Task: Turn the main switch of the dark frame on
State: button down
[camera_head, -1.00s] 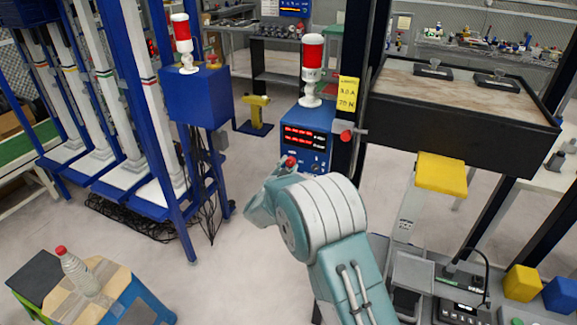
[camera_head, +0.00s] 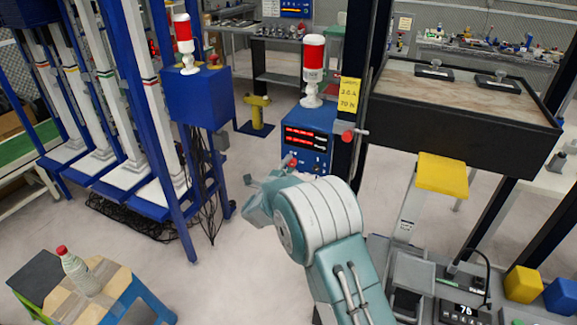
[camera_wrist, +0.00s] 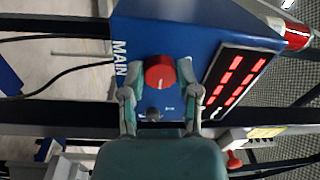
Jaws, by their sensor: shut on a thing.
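The blue control box (camera_head: 313,122) of the dark frame (camera_head: 349,100) stands beyond my arm in the head view, with lit red displays and a red-and-white lamp on top. In the wrist view, the box (camera_wrist: 200,28) carries the word MAIN and a round red knob (camera_wrist: 159,72) with a pale mark. My gripper (camera_wrist: 160,80) has one finger on each side of this knob and is shut on it. A small dark knob (camera_wrist: 153,115) lies below it. In the head view the fingers are mostly hidden by my wrist.
A second blue box (camera_head: 198,95) with a lamp stands on the left frame. A black-edged tray (camera_head: 465,110) is at the right. A stool with a bottle (camera_head: 80,272) is at the lower left. A yellow pad (camera_head: 442,174) is near my arm.

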jog(key=shift+s+f+m, duration=0.1)
jog(key=shift+f+m, duration=0.2)
jog(key=shift+c, duration=1.7)
grip_release()
jog(key=shift+r, duration=0.1)
jog(key=v, duration=1.2)
